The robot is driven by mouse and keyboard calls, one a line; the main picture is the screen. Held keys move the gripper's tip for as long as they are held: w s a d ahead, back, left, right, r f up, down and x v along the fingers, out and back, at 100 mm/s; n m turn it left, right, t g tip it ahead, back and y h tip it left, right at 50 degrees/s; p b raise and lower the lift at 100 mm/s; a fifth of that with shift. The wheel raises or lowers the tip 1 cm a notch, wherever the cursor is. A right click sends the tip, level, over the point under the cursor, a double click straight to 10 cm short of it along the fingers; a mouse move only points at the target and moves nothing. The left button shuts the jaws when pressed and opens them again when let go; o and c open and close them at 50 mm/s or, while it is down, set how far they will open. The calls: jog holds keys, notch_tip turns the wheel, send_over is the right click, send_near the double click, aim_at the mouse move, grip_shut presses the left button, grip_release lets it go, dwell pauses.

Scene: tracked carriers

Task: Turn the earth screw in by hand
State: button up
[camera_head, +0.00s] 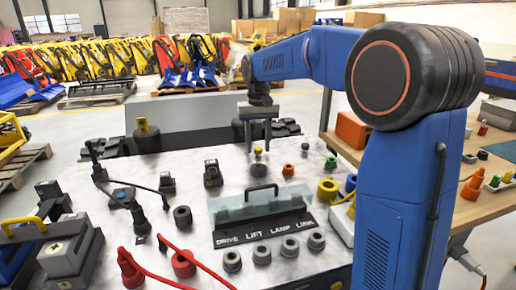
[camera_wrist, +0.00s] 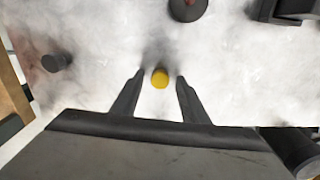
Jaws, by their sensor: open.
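A small round yellow-topped knob (camera_head: 258,150) stands on the pale mottled top of the carrier, towards its far side. It looks like the earth screw, but no label on it can be read. In the wrist view the yellow top (camera_wrist: 160,78) lies between my fingertips, with a gap on each side. My gripper (camera_head: 257,142) points down over the knob and is open; it also shows in the wrist view (camera_wrist: 159,76). The fingers hold nothing. The knob's stem is mostly hidden from above, so its depth cannot be told.
A red round part (camera_head: 288,170) and a small dark post (camera_wrist: 57,62) stand near the knob. A clear cover with a black handle (camera_head: 262,188) stands in front, above labelled sockets. Red cables (camera_head: 197,262) lie nearer. A wooden bench (camera_head: 345,150) is at the right.

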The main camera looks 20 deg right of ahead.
jog(key=n, duration=1.3)
jog(key=shift+n, duration=0.4)
jog(key=n, duration=0.5)
jog(key=c, duration=0.9)
